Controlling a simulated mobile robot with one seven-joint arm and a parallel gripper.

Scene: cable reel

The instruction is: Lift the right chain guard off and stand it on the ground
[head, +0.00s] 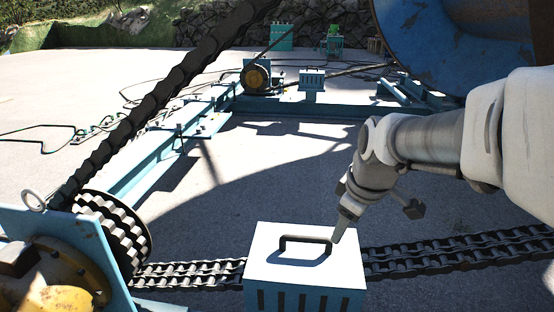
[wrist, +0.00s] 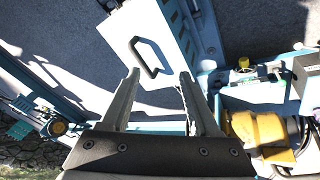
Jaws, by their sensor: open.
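The chain guard (head: 262,262) is a pale box with slots along its front and a black bar handle (head: 305,240) on top. It sits over the chain in the lower middle of the head view. In the wrist view the guard (wrist: 172,22) is at the top, with its handle (wrist: 148,62) just ahead of and between the fingertips. My gripper (head: 338,234) appears at the handle's right end in the head view. In the wrist view my gripper (wrist: 160,75) has its fingers spread with nothing between them. I cannot tell whether a finger touches the handle.
The roller chain (head: 460,252) runs out both sides of the guard to a sprocket (head: 115,230) at left. Another chain (head: 150,100) slants up overhead. A smaller handled box (head: 312,78) sits on the far blue frame. Open concrete (head: 250,180) lies behind the guard.

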